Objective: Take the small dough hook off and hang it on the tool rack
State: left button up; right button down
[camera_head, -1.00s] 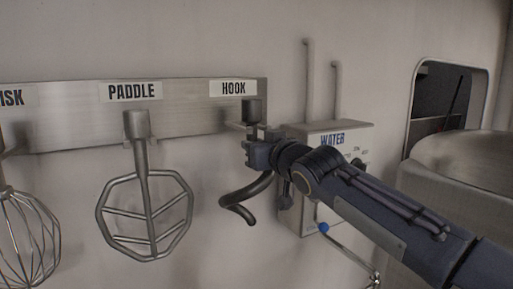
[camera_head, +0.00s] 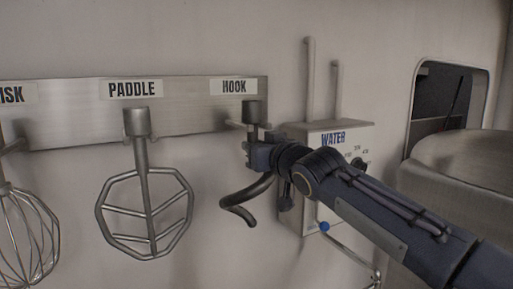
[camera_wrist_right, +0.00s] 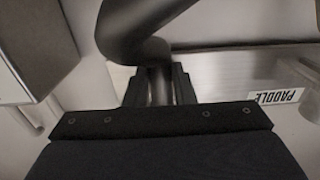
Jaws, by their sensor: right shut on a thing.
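The dough hook (camera_head: 242,204) is a dark metal spiral with a short cylindrical collar on top. It hangs upright under the HOOK label (camera_head: 233,87) on the steel tool rack (camera_head: 190,127), with its collar at the rack's peg. I cannot tell whether the peg bears it. My right gripper (camera_head: 256,155) is shut on the hook's shank just below the collar. In the right wrist view the hook (camera_wrist_right: 135,28) runs down between the two fingers of the gripper (camera_wrist_right: 159,86). My left gripper is not in view.
A paddle (camera_head: 146,205) hangs left of the hook, and a wire whisk (camera_head: 25,235) hangs at the far left. A WATER box (camera_head: 345,137) with pipes, a knob and a blue-tipped tap is close on the right. A steel bowl-like machine (camera_head: 465,160) stands farther right.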

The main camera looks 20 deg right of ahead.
dwell(0.4)
jog(key=c, duration=1.1)
grip_release()
jog(key=shift+f, duration=0.2)
jog(key=s+d+b, duration=0.1)
jog(key=s+b, duration=0.2)
jog(key=s, duration=0.5)
jog(key=s+a+f+m+g, duration=0.1)
jog(key=s+f+g, duration=0.3)
jog(key=s+f, duration=0.4)
jog(key=s+a+f+m+g+y, duration=0.1)
jog(key=s+f+g, duration=0.3)
jog(key=s+f, duration=0.5)
jog(key=s+a+f+m+g, duration=0.1)
jog(key=s+f+g, duration=0.3)
jog(key=f, duration=1.8)
jog(key=shift+s+a+f, duration=0.1)
jog(key=shift+s+f, duration=0.05)
jog(key=shift+s, duration=2.25)
